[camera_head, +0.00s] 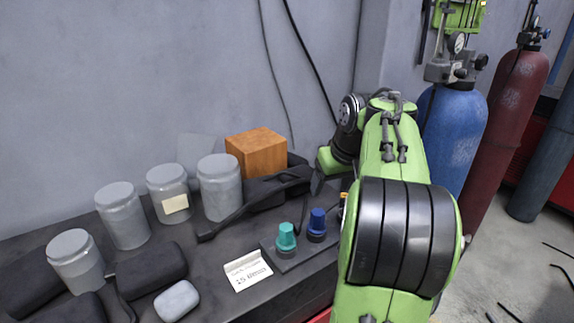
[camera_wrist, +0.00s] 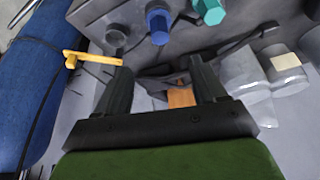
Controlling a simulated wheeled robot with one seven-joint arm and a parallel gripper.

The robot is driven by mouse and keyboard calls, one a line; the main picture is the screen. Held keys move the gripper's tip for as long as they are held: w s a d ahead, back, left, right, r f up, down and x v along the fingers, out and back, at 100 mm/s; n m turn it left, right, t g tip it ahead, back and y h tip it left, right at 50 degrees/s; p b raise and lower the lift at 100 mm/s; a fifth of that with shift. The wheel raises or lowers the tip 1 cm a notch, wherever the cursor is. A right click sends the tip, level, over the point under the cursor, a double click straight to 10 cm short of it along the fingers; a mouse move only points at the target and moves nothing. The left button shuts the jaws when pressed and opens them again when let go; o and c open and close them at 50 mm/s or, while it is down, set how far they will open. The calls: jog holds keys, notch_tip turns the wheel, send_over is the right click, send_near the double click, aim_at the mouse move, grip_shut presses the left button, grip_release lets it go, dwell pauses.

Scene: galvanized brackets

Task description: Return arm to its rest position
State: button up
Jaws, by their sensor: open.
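My green and black arm fills the right half of the head view, bent over the bench's right end. My gripper (camera_wrist: 160,66) shows in the wrist view with two dark fingers apart and nothing held between them. An orange-brown block (camera_head: 257,152) lies beyond the fingers and shows between them in the wrist view (camera_wrist: 181,98), at a distance.
A dark bench holds several grey jars (camera_head: 122,217), black cases (camera_head: 150,270), a teal knob (camera_head: 286,238), a blue knob (camera_head: 317,224) and a white card (camera_head: 247,270). A yellow handle (camera_wrist: 88,58) shows near the left finger. Blue (camera_head: 451,140) and red (camera_head: 510,135) gas cylinders stand right.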

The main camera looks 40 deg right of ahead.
jog(key=s+a+f+n+t+y+b, duration=0.1)
jog(key=s+a, duration=0.1)
jog(key=a, duration=1)
jog(key=s+a+f+n+b, duration=0.1)
jog(key=s+a+f+n, duration=0.15)
jog(key=a, duration=1.05)
jog(key=s+a+f, duration=0.4)
jog(key=s+f, duration=0.1)
jog(key=s, duration=0.4)
jog(key=shift+s+a+f+n+y+b, duration=0.15)
jog(key=shift+a+f+n+y+b, duration=0.1)
jog(key=shift+n+y+b, duration=0.1)
